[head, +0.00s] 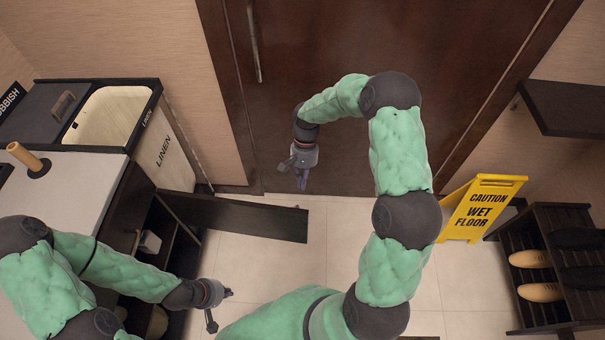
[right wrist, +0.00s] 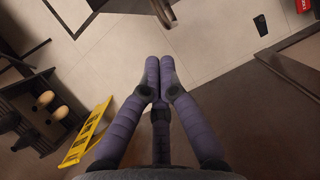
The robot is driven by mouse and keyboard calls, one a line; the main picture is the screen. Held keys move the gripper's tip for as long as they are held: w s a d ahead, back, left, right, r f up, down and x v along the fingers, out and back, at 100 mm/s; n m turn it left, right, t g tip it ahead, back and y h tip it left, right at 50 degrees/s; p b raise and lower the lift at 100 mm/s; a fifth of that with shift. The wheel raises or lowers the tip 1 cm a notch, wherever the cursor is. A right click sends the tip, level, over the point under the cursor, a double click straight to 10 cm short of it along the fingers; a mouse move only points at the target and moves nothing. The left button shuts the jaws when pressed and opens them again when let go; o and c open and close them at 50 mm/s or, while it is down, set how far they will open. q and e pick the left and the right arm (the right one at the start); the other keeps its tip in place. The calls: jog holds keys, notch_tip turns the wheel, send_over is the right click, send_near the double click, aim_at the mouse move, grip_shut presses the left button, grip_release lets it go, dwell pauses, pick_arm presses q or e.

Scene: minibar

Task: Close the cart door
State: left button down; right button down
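The cart (head: 75,158) stands at the left of the head view, with a pale top. Its dark door (head: 240,216) stands open, sticking out to the right over the tiled floor. My right gripper (head: 303,184) is beyond the door's free end, near the brown room door, and apart from the cart door. In the right wrist view its purple fingers (right wrist: 160,68) are together with nothing seen between them. My left gripper (head: 229,293) is low beside the cart, nearer to me than the door and apart from it. Its fingers are too small to read.
A linen bin (head: 170,150) stands at the cart's far end. A yellow wet floor sign (head: 480,208) and a shoe rack (head: 515,245) stand at right. The brown room door (head: 340,45) is behind. Tiled floor (head: 270,250) between is clear.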

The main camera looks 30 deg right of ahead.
jog(key=s+a+f+b, duration=0.2)
jog(key=s+a+f, duration=0.1)
jog(key=s, duration=0.1)
jog(key=shift+s+a+f, duration=0.15)
jog(key=shift+s+f, duration=0.05)
dwell(0.4)
